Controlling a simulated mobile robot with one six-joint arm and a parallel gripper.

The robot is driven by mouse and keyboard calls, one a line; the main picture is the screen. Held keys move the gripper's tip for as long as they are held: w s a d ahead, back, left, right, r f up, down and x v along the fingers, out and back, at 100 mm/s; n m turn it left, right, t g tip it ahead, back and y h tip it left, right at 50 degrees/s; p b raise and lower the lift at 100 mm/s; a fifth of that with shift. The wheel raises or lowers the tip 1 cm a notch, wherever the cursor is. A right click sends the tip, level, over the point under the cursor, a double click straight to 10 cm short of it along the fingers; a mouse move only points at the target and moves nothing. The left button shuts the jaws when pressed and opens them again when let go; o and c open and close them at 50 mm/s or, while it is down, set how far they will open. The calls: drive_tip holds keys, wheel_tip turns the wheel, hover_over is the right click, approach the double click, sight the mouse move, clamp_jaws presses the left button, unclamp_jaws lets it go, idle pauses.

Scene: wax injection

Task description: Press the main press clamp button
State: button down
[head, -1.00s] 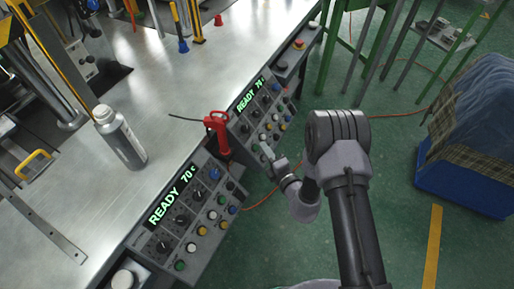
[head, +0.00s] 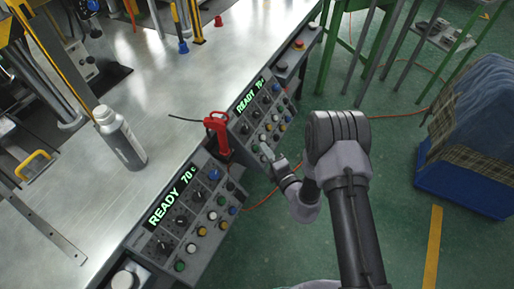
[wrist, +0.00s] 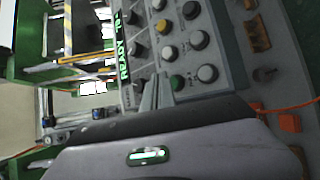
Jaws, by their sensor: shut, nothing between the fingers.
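The far control panel (head: 258,118) has a green "READY 70" display and rows of coloured buttons and dark knobs. No readable label tells me which one is the main press clamp button. My gripper (wrist: 155,93) is shut and empty, its fingertips close beside the green button. I cannot tell whether they touch the panel. In the head view my gripper (head: 270,160) is at the panel's lower end.
A nearer panel (head: 190,215) shows "READY 70 c". A red-handled tool (head: 217,130) stands between the panels. A grey bottle (head: 120,138) stands on the metal table (head: 175,75). A blue crate (head: 465,188) with cloth sits on the floor at right.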

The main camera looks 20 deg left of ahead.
idle(0.8)
drive_tip(key=shift+a+f, duration=0.3)
drive_tip(key=shift+a, duration=0.05)
